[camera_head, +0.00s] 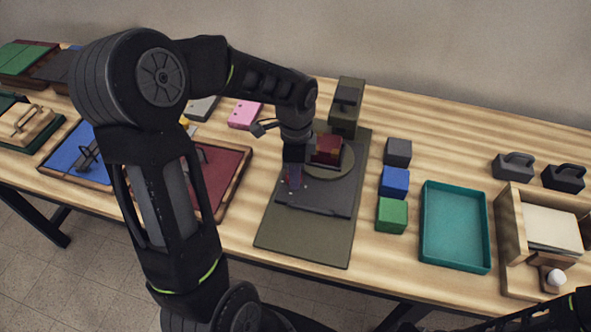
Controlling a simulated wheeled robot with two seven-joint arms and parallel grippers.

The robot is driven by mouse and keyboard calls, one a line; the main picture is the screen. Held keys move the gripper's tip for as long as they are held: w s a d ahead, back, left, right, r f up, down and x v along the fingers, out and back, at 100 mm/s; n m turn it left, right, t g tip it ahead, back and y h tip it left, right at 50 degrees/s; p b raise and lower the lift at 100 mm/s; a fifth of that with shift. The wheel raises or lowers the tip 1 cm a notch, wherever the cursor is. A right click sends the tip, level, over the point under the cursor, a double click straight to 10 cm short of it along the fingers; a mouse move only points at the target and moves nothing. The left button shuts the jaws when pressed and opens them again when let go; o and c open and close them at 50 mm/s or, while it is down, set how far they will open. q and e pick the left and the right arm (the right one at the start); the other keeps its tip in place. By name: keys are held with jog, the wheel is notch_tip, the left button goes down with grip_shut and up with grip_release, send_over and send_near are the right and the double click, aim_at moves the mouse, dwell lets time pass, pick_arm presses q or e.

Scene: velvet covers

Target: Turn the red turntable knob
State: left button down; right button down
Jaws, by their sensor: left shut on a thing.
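The turntable (345,165) is a round olive-brown disc on a long dark green base board (295,240). A dark red block (328,148) stands on the disc. My left gripper (294,180) points down at the disc's left edge and is shut on a small reddish piece, seemingly the red knob, which the fingers mostly hide.
Right of the board stand a grey cube (398,152), a blue cube (394,182) and a green cube (391,215), then a teal tray (426,225) and a wooden box (512,240). Behind the disc stands a dark green block (345,112). A dark red panel (222,170) lies left.

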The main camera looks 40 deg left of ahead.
pick_arm(q)
jog(key=c, duration=0.9)
grip_release()
jog(key=shift+r, duration=0.15)
jog(key=shift+r, duration=3.8)
